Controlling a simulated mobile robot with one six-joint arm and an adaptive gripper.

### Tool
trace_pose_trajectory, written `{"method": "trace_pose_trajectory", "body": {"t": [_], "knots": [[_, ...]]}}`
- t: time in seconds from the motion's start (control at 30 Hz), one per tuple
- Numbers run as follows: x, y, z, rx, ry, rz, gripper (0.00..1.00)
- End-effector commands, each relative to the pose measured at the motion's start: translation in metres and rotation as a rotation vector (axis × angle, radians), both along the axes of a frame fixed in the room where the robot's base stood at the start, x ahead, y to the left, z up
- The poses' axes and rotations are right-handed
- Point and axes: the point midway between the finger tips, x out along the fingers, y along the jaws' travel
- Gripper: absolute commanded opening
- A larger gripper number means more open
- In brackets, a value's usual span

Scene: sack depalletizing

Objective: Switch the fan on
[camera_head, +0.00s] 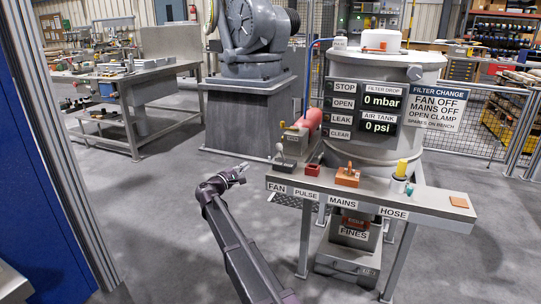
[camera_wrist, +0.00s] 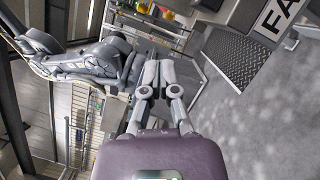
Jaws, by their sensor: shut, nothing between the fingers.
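My gripper (camera_head: 243,170) is shut and empty, left of the bench end and apart from the lever. In the wrist view its fingertips (camera_wrist: 160,62) are together, and part of the FAN label (camera_wrist: 280,18) shows at the upper right.
A red PULSE control (camera_head: 313,170), an orange MAINS block (camera_head: 347,177) and a yellow-capped item (camera_head: 402,168) near HOSE sit along the bench. The filter vessel (camera_head: 430,135) rises behind, with a display (camera_head: 380,102) reading 0 mbar. Open floor lies left of the bench.

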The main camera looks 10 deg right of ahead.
Motion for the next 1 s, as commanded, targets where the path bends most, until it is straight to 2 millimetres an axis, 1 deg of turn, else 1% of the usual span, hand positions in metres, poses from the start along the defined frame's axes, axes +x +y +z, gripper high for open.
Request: {"method": "trace_pose_trajectory", "body": {"t": [0.33,0.57,0.77,1.0], "knots": [[0.001,-0.001,0.001,0.001,0.001,0.000,0.00],[0.009,-0.009,0.002,0.001,0.000,-0.001,0.00],[0.025,-0.025,0.006,0.001,-0.001,-0.002,0.00],[0.050,-0.052,0.010,0.000,0.000,-0.002,0.00]]}}
